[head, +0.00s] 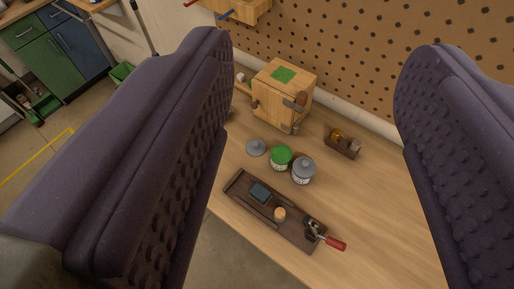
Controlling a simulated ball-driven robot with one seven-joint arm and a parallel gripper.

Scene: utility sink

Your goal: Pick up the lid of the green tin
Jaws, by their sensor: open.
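The green tin (281,157) stands on the wooden bench, a little below the picture's middle. Its top shows as a green disc; whether this is a seated lid or the open inside is too small to tell. A loose grey round lid (256,147) with a knob lies on the bench just left of it. A grey tin (303,172) with a grey top stands close on its right. My gripper (320,52) is open and empty, its two dark padded fingers far apart at left and right. The tins show between the fingers, well beyond them.
A dark tray (236,187) with a blue block, a small round piece and a red-handled tool lies in front of the tins. A wooden box (284,93) and a tape dispenser (342,143) stand behind. A pegboard wall (330,40) closes the back. The bench is clear at right.

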